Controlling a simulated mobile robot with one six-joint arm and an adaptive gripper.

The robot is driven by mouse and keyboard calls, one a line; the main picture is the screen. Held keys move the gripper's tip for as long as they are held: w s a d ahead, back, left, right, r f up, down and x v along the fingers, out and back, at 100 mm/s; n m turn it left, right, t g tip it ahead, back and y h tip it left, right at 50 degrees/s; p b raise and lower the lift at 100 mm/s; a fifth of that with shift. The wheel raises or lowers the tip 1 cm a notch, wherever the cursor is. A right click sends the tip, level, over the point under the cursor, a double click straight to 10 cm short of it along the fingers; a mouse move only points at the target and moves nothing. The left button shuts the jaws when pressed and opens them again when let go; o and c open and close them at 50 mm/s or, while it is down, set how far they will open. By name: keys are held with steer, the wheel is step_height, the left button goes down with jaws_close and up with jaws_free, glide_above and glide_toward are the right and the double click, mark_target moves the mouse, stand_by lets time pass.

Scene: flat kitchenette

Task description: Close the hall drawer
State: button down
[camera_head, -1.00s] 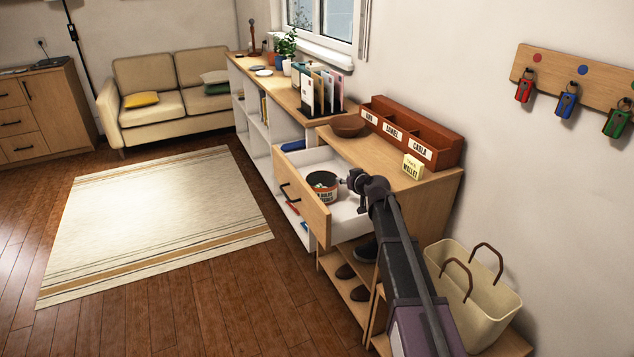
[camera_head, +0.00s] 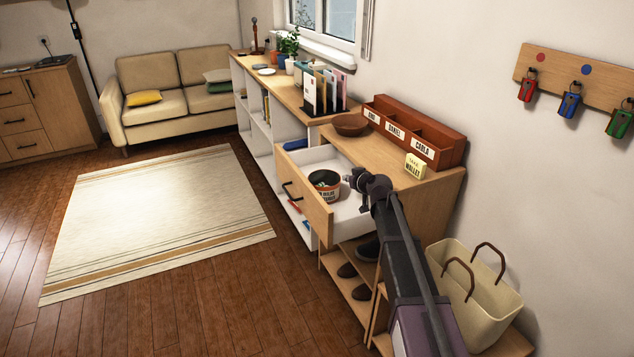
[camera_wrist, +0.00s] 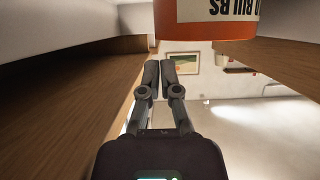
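The hall drawer (camera_head: 303,203) is pulled out from the light wooden cabinet, with its wooden front and dark handle (camera_head: 290,191) facing left. Its white inside is visible. A red and white can (camera_head: 327,192) stands in the drawer. The can also fills the top of the wrist view (camera_wrist: 205,22), lettered "BULBS" and appearing upside down. My gripper (camera_head: 355,180) is beside the can on its right, at the drawer; I cannot tell whether they touch. In the wrist view its two fingers (camera_wrist: 159,72) are together with nothing between them.
Shoes (camera_head: 362,291) sit on shelves below. A cream bag (camera_head: 475,285) stands at right. The floor left of the drawer is clear.

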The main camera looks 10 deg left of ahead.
steer(key=shift+r+p, duration=0.7)
steer(key=shift+r, duration=0.05)
steer(key=shift+r+p, duration=0.4)
steer(key=shift+r, duration=0.05)
